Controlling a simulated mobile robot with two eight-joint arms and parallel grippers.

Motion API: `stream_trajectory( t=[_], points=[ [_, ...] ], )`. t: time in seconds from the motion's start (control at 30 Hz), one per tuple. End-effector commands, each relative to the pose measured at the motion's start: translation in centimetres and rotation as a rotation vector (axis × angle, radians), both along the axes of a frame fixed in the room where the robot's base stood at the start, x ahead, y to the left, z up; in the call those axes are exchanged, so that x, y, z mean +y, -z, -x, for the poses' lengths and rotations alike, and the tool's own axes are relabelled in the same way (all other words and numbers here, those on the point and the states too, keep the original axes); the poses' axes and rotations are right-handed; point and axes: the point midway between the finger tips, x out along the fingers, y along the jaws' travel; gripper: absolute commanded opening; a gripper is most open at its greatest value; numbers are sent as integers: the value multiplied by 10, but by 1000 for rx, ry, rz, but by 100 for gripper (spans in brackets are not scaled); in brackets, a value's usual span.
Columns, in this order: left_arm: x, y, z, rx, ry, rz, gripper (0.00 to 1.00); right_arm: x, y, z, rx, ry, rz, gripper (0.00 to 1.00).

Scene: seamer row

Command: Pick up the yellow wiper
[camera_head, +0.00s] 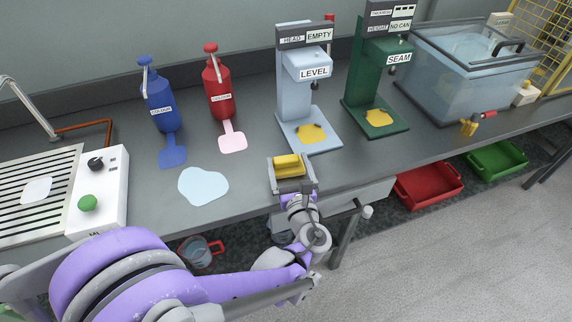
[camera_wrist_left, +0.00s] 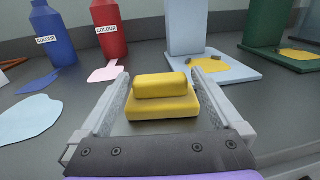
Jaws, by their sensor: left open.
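The yellow wiper (camera_head: 287,166) lies on the grey bench near its front edge, below the light-blue LEVEL machine. It has a thick yellow base with a rounded yellow grip on top. My left gripper (camera_head: 291,172) is open around it, with one finger on each side. In the left wrist view the wiper (camera_wrist_left: 161,98) sits between the two fingers of the gripper (camera_wrist_left: 160,98), with a visible gap on both sides. My right gripper does not show in either view.
Blue (camera_head: 159,98) and red (camera_head: 218,88) COLOUR bottles stand at the back left. A pale-blue puddle (camera_head: 203,186) lies left of the wiper. The LEVEL machine (camera_head: 304,85) and green SEAM machine (camera_head: 378,75) stand behind, with yellow patches on their bases. A water tank (camera_head: 455,85) is at right.

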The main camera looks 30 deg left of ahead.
Motion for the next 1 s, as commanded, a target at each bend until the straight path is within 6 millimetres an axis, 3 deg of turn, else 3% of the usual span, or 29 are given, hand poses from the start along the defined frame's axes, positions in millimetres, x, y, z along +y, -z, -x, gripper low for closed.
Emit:
stream_trajectory(
  t=[0.33, 0.67, 1.0],
  points=[
    [32, 2, -32, -1, -3, -1, 100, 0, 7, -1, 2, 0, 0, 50],
    [36, 2, -38, 0, 0, 0, 100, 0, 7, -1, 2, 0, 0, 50],
    [36, 2, -38, -1, 0, 1, 39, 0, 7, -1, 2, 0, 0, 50]
  ],
)
